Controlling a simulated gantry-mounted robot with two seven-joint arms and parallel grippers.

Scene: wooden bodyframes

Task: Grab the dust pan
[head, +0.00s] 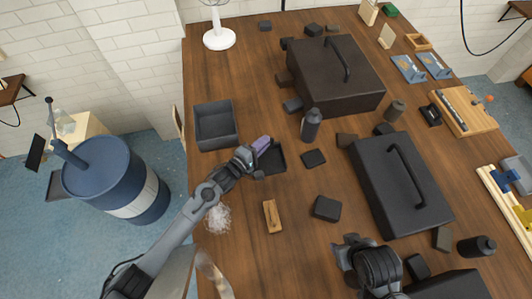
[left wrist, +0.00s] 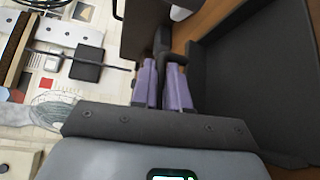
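The dust pan (head: 275,160) is a dark, shallow tray lying on the wooden table left of centre. In the left wrist view its dark panel (left wrist: 245,75) fills the right side. My left gripper (head: 262,144) is at the pan's upper left edge. Its two purple fingers (left wrist: 162,84) are close together with a dark, handle-like bar between them, so it looks shut on the pan's handle. The bar is partly hidden by the fingers. My right gripper (head: 346,254) is low in the head view, and its fingers cannot be made out.
A grey open bin (head: 215,127) stands above the left gripper. A wooden brush-like block (head: 272,216) and a whitish pile of debris (head: 217,217) lie below the pan. A dark bottle (head: 311,125) and large black cases (head: 401,190) stand to the right. Small dark blocks are scattered around.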

